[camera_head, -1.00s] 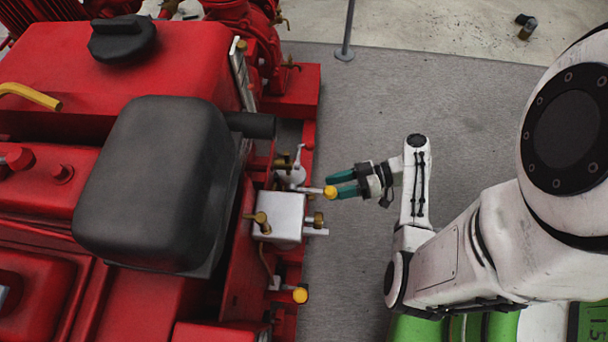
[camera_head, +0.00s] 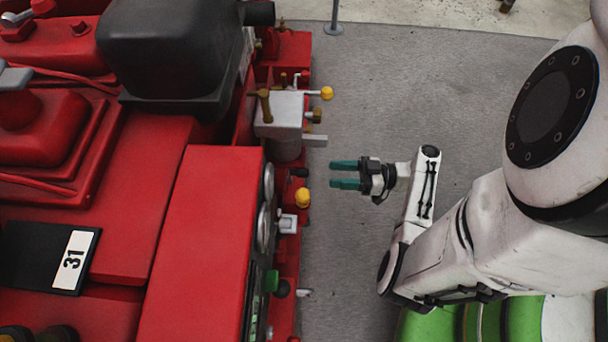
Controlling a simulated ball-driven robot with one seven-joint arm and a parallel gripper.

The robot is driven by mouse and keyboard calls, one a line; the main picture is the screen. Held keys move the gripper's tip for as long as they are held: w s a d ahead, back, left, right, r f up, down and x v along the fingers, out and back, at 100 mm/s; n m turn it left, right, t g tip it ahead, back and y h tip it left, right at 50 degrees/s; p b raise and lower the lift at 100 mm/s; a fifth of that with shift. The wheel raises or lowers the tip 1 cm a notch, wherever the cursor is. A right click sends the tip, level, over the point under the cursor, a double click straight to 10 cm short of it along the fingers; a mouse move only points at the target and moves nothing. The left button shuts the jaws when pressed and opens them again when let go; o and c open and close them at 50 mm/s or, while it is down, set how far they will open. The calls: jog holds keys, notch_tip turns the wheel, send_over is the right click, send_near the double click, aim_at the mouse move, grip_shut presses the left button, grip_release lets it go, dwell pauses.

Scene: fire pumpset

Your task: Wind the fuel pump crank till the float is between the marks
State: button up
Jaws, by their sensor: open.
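Two yellow knobs show on the red pumpset's right side. One (camera_head: 327,93) sits on a thin rod beside a silver box (camera_head: 280,110). The other (camera_head: 302,197) stands lower in the picture, by a small grey block (camera_head: 288,224). Either may be the fuel pump crank's grip; I cannot tell which. My gripper (camera_head: 333,174) is open and empty, its two teal fingers pointing left at the pumpset. It is up and right of the lower knob, apart from it in the picture. I cannot make out the float or its marks.
The red pumpset (camera_head: 195,240) fills the left side, with a black housing (camera_head: 170,50) on top. Round gauges (camera_head: 264,225) line its panel edge, with a green knob (camera_head: 272,281) lower down. Grey floor (camera_head: 400,85) is clear to the right, with a post base (camera_head: 333,29) at the back.

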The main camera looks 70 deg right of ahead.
aim_at(304, 173)
jog(key=b+x, duration=0.1)
jog(key=x, duration=0.8)
jog(key=shift+w+a+b, duration=0.1)
jog(key=shift+w+b, duration=0.1)
jog(key=shift+b, duration=0.1)
jog(key=shift+c, duration=0.4)
grip_shut()
